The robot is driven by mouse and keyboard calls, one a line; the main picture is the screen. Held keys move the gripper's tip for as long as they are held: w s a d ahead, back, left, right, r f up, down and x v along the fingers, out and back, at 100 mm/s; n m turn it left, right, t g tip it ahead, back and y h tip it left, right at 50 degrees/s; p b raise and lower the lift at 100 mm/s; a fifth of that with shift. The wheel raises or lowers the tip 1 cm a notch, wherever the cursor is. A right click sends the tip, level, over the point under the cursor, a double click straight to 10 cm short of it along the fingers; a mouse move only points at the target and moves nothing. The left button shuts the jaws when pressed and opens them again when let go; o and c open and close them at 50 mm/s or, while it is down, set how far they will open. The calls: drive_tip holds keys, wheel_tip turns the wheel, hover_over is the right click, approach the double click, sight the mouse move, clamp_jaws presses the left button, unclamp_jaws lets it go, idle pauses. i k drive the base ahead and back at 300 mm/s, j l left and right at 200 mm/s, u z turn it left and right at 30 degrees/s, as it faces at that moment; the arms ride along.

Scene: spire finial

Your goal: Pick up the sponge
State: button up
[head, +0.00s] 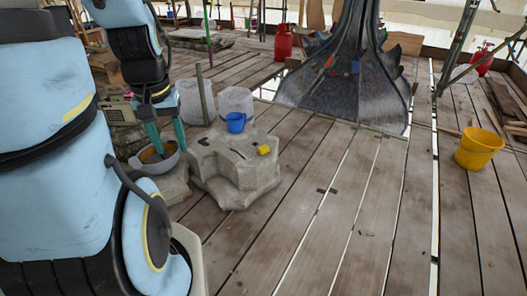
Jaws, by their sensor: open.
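A small yellow block, which looks like the sponge (264,149), lies on top of a pale stone block (240,190), near its right side. A blue mug (236,122) stands at the back of the same stone. My gripper (160,152) hangs to the left of the stone, with teal fingers pointing down at a pale bowl (168,165). The fingers are apart and nothing shows between them.
Two clear plastic containers (236,100) stand behind the stone. A large dark spire base (345,90) rises behind. A yellow bucket (478,148) stands at the right. A red canister (283,42) stands at the back. The plank floor (340,220) in front is clear.

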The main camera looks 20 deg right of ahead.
sight(265, 149)
drive_tip(key=i+l+u, duration=0.15)
drive_tip(key=l, duration=0.2)
drive_tip(key=i+l+u, duration=0.35)
drive_tip(key=l, duration=0.4)
drive_tip(key=i+l+u, duration=0.15)
drive_tip(key=l, duration=0.25)
drive_tip(key=i+l+u, duration=0.15)
drive_tip(key=l, duration=0.3)
drive_tip(key=i+l+u, duration=0.15)
drive_tip(key=l, duration=0.25)
drive_tip(key=l+u, duration=0.2)
drive_tip(key=l, duration=0.25)
